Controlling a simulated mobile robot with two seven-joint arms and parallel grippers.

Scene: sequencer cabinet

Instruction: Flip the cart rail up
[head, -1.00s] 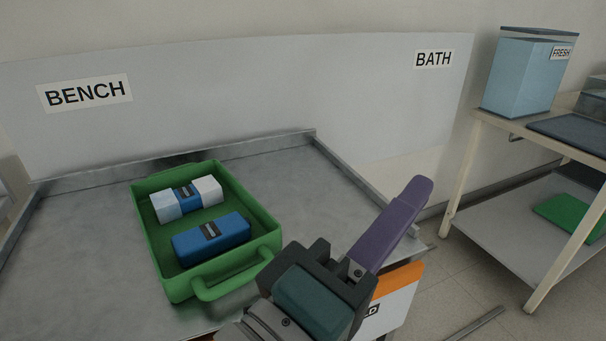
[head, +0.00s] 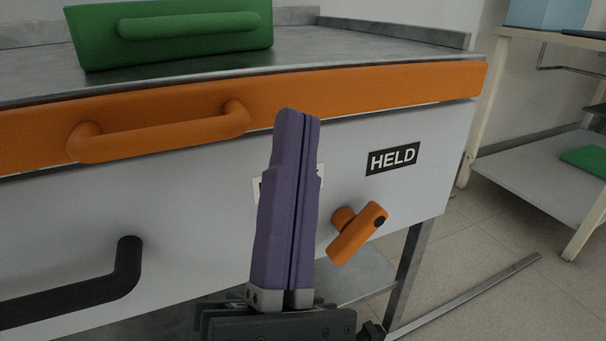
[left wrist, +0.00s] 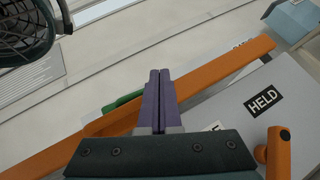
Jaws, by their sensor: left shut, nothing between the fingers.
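The cart rail (head: 370,95) is a long orange bar along the cart's front top edge, with an orange loop handle (head: 160,135) at its left. It also shows in the left wrist view (left wrist: 235,58), running diagonally behind the fingers. My left gripper (head: 302,117) is shut and empty, its purple fingers pointing up in front of the white front panel, right of the handle. Its tips overlap the rail's lower edge in the head view; I cannot tell if they touch. An orange turn knob (head: 357,232) sits below the HELD label (head: 393,158). My right gripper is not seen.
A black handle (head: 128,270) juts from the panel at lower left. A label is partly hidden behind my fingers.

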